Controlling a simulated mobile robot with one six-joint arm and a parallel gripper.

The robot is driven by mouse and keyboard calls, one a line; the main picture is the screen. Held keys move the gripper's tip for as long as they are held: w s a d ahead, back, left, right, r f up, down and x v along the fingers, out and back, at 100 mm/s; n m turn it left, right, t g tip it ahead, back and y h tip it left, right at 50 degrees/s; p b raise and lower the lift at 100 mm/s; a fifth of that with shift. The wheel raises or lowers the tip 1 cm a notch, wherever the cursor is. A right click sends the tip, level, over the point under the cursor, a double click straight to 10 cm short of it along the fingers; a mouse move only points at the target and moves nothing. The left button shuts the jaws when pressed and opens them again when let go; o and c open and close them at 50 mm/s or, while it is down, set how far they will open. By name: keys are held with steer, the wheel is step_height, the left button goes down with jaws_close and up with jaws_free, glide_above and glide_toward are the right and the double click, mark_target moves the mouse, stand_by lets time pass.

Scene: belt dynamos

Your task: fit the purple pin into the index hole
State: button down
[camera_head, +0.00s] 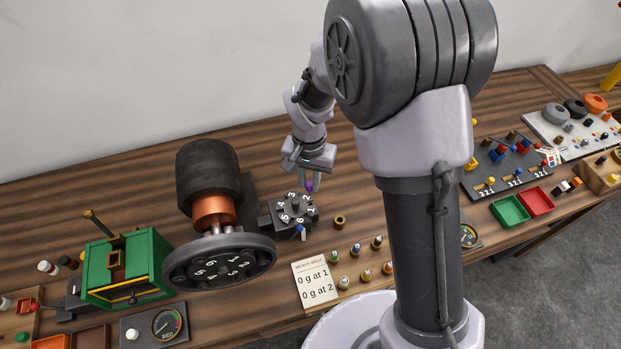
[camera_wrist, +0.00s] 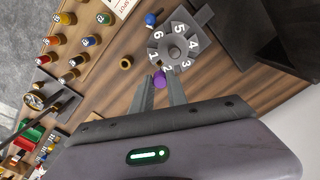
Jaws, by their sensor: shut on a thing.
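My gripper (camera_head: 307,175) is above the far side of a dark dial (camera_head: 295,209) with white numerals on its face. It is shut on the purple pin (camera_head: 309,186). In the wrist view the purple pin (camera_wrist: 159,77) sits between my two fingertips (camera_wrist: 160,86), beside the dial (camera_wrist: 174,51) near its numerals 1 and 2. The numeral 2 is partly covered by the fingers. I cannot tell whether the pin touches the dial. The index hole cannot be made out. A blue-tipped peg (camera_wrist: 150,19) is at the dial's edge near 6.
A brass ring (camera_head: 339,222) lies right of the dial. A numbered wheel (camera_head: 222,266) with a copper and black cylinder (camera_head: 208,178) stands left. Several coloured-top weights stand by a "heavy spot" card (camera_head: 316,282). A green housing (camera_head: 126,267) is farther left.

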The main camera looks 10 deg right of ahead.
mark_target(310, 195)
steer(key=shift+f+b, duration=1.4)
steer(key=shift+f, duration=0.65)
steer(key=shift+f+b, duration=1.5)
steer(key=shift+b, duration=0.15)
steer(key=c, duration=1.2)
jaws_free()
steer(key=shift+c, duration=0.2)
steer(key=shift+r, duration=0.15)
step_height(310, 195, up, 17)
steer(key=p, duration=0.5)
steer(key=shift+r, duration=0.15)
